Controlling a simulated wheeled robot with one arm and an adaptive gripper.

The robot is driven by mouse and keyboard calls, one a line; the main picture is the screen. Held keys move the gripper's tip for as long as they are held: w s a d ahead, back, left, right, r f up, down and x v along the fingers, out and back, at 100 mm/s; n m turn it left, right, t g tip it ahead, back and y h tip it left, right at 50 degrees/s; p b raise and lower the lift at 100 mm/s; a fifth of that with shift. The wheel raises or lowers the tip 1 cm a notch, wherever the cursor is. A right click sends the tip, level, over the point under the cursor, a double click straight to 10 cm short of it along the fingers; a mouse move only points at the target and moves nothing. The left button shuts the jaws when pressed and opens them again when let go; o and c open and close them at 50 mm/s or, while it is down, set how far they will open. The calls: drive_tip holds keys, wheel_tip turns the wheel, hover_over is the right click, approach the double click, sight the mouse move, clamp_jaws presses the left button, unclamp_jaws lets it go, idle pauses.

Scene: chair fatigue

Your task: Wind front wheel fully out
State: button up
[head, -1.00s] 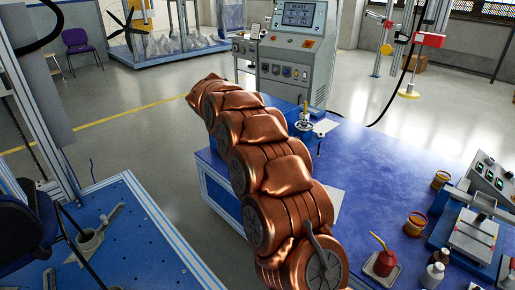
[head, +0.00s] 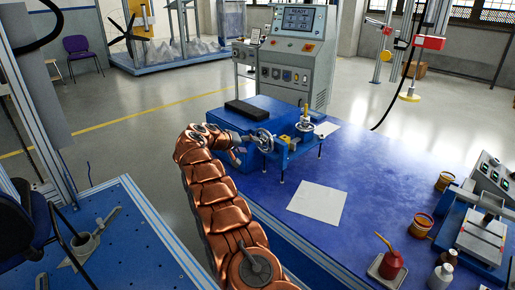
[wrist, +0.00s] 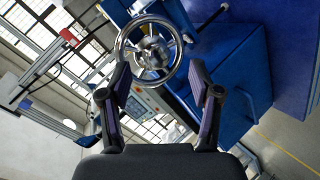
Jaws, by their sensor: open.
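A blue fixture (head: 284,152) stands at the far end of the blue workbench. A silver spoked handwheel (head: 263,140) is on its near left side. It shows large in the wrist view (wrist: 150,48), ahead of the fingers and a little left of centre. A second wheel (head: 304,125) lies flat at the fixture's right, below a yellow upright part. My gripper (wrist: 160,88) is open with nothing between its fingers. In the head view my gripper (head: 240,150) is just left of the handwheel. I cannot tell whether it touches the wheel.
A black block (head: 247,110) lies on a blue box behind the gripper. A white sheet (head: 317,201) lies on the bench. A red oil can (head: 391,263) and jars stand at the front right. A grey control console (head: 292,62) stands behind. The middle of the bench is mostly clear.

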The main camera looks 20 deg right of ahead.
sight(258, 144)
drive_tip(key=shift+w+d+f+m+t+h+b, duration=0.35)
drive_tip(key=shift+w+d+f+h+b, duration=0.15)
drive_tip(key=shift+h+b, duration=0.3)
drive_tip(key=shift+w+d+f+m+t+h+b, duration=0.25)
drive_tip(key=shift+w+d+f+t+h+b, duration=0.25)
drive_tip(key=shift+h+b, duration=0.35)
drive_tip(key=shift+w+d+f+m+t+h+b, duration=0.25)
drive_tip(key=shift+w+d+f+m+h+b, duration=0.15)
drive_tip(key=shift+d+h+b, duration=0.4)
drive_tip(key=shift+w+d+f, duration=0.15)
drive_tip(key=shift+d, duration=0.05)
drive_tip(key=shift+p+x, duration=0.35)
drive_tip(key=shift+x, duration=0.45)
drive_tip(key=c, duration=1.1)
